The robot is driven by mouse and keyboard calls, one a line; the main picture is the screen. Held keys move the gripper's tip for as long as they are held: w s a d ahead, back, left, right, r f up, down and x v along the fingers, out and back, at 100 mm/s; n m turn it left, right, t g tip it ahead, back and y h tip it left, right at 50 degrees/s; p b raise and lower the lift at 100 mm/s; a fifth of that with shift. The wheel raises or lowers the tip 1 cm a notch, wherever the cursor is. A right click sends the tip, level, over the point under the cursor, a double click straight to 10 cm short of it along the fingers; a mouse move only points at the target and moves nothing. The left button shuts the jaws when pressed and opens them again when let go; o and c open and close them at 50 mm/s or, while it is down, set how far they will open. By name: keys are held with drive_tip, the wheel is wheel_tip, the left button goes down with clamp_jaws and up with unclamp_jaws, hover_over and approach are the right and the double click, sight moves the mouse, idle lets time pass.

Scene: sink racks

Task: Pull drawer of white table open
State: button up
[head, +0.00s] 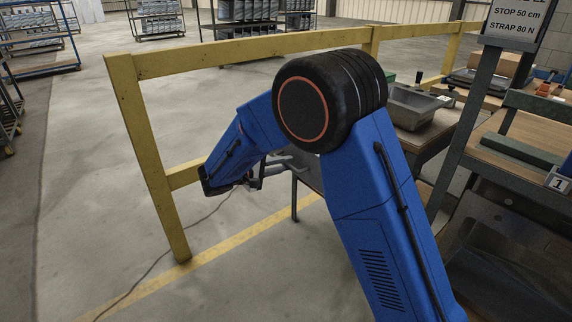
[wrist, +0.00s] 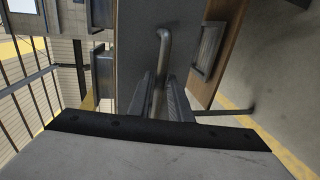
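A bent grey metal bar (wrist: 163,50), which looks like a handle, stands in front of a flat dark grey panel (wrist: 135,30) in the wrist view. My gripper (wrist: 163,76) has one finger on each side of this bar, and the bar runs down between them. Whether the fingers press on it is not clear. In the head view my gripper (head: 255,180) is low behind my blue arm, beside a grey bar (head: 286,163) and the edge of a low grey table. My arm hides most of that table. No white table or drawer front shows clearly.
A yellow railing (head: 150,150) stands close to my arm on the left. A wooden bench (head: 432,140) with a grey bin (head: 412,108) is on the right, near a sign post (head: 470,120). Open floor (head: 90,190) lies left. A thin cable crosses the floor.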

drive_tip(key=v, duration=1.6)
drive_tip(key=shift+s+a, duration=0.1)
drive_tip(key=shift+a, duration=0.1)
